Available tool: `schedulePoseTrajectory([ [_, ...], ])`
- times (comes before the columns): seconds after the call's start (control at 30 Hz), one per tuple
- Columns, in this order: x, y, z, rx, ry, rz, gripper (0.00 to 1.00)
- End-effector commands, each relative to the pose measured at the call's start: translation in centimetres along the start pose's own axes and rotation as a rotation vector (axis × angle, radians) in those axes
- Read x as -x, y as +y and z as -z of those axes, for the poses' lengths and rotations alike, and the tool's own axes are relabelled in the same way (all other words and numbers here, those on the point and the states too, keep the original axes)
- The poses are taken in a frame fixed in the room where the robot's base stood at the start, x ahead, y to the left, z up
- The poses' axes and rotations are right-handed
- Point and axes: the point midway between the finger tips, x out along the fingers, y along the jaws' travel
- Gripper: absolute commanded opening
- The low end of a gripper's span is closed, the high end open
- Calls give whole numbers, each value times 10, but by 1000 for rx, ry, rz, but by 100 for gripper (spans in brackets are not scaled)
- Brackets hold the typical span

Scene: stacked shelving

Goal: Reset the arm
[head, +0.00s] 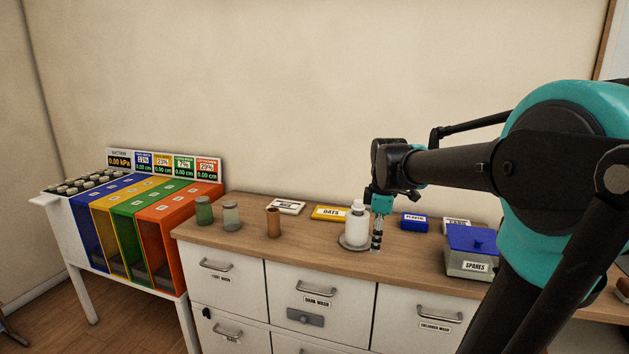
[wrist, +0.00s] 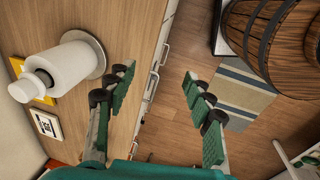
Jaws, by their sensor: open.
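My gripper (head: 376,238) hangs fingers down over the wooden counter (head: 325,246), just right of a white bottle (head: 356,226). In the wrist view my gripper (wrist: 160,85) is open, with nothing between its two fingers. The white bottle (wrist: 62,72) stands on a round grey disc (wrist: 97,52) to the left of the fingers, apart from them. My arm reaches in from the right of the head view. Whether the fingertips touch the counter cannot be told.
A brown cup (head: 273,223), two jars (head: 231,216) and a yellow OATS box (head: 330,213) stand left of the bottle. A blue box (head: 414,221) and a SPARES bin (head: 470,262) stand right. Coloured bins (head: 165,230) are far left. A barrel (wrist: 275,40) stands beyond the counter edge.

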Motion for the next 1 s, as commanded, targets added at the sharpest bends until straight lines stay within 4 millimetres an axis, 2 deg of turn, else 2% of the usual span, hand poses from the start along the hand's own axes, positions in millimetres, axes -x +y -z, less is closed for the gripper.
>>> schedulePoseTrajectory([
  [0.03,-18,-16,-7,-111,6,-19,53],
  [0.1,-41,-35,-16,-279,19,-44,53],
  [0.3,-100,-97,-41,-753,75,-103,53],
  [0.5,-141,-151,-61,-1131,141,-137,53],
  [0.6,-152,-167,-66,-1242,165,-144,53],
  [0.7,-157,-175,-69,-1298,177,-146,53],
  [1.0,-157,-176,-69,-1305,178,-146,53],
])
